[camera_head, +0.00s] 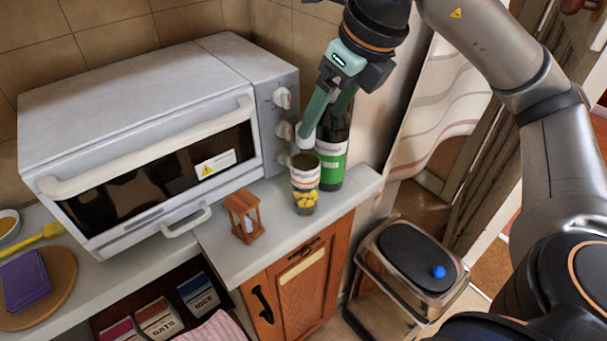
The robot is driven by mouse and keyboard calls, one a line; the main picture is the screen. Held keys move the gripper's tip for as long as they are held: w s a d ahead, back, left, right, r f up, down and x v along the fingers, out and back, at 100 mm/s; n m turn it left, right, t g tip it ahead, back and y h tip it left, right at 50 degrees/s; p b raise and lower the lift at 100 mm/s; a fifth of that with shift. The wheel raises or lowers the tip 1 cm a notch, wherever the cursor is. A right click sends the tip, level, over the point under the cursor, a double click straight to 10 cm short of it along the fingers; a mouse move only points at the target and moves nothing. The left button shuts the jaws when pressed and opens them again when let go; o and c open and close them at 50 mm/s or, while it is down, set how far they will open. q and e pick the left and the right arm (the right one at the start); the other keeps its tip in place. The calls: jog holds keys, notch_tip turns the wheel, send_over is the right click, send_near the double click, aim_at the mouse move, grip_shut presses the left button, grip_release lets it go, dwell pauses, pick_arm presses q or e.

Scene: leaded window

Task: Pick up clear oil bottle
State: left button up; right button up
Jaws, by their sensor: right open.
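My right gripper (322,120) reaches down from the top, with its green fingers apart and open. Its fingers overlap the upper part of a dark green bottle (333,160) with a green and white label, standing upright at the back right of the counter. I cannot tell whether the fingers touch it. A small see-through container (305,182) with a white label and yellow contents stands upright just in front of the bottle, below the fingertips. I cannot tell which of the two is the clear oil bottle. My left gripper is not in view.
A white toaster oven (150,130) stands close on the left. A small wooden hourglass (243,217) is near the counter's front edge. A metal bin (415,262) is on the floor at right. A round board (45,290) with a purple item lies at far left.

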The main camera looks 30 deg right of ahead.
aim_at(305, 150)
jog(key=x, duration=1)
grip_shut()
dwell(0.5)
